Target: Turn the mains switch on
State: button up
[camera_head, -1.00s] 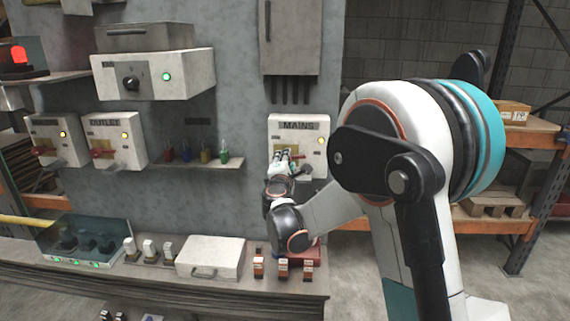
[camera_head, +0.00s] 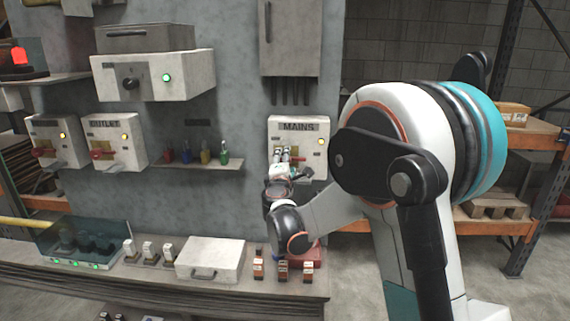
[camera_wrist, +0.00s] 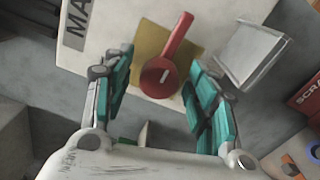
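The mains box (camera_head: 312,139) is a white panel labelled MAINS on the grey wall, with a yellow light at its upper right. In the wrist view its red switch lever (camera_wrist: 176,45) stands on a round red hub over a yellow-brown plate (camera_wrist: 152,40). My gripper (camera_wrist: 158,78) is open, its teal-padded fingers on either side of the lever's hub, apart from it as far as I can see. In the head view my gripper (camera_head: 284,158) is in front of the box and hides most of the lever.
A grey metal flap or bracket (camera_wrist: 248,55) juts from the box beside the right finger. Below, a bench holds a white case (camera_head: 210,259) and several small orange-and-white pieces (camera_head: 283,268). A shelf with coloured padlocks (camera_head: 206,156) is to the left.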

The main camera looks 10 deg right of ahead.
jog(key=v, duration=1.2)
jog(key=s+d+f+m+g+b, duration=0.1)
jog(key=s+d+m+g, duration=0.2)
jog(key=s+d+m, duration=0.35)
jog(key=s+d+f+m+g+b, duration=0.1)
jog(key=s+d+m+g, duration=0.2)
jog(key=s, duration=0.6)
jog(key=s+a+f+m+g+y+b, duration=0.1)
jog(key=s+a+f+m+g+y, duration=0.1)
jog(key=s, duration=0.8)
jog(key=s+a+f+m+g+y, duration=0.2)
jog(key=s+f+m, duration=0.3)
jog(key=s, duration=0.5)
jog(key=shift+a+f+y+b, duration=0.35)
jog(key=shift+a+f+y, duration=0.25)
jog(key=shift+a+y, duration=0.25)
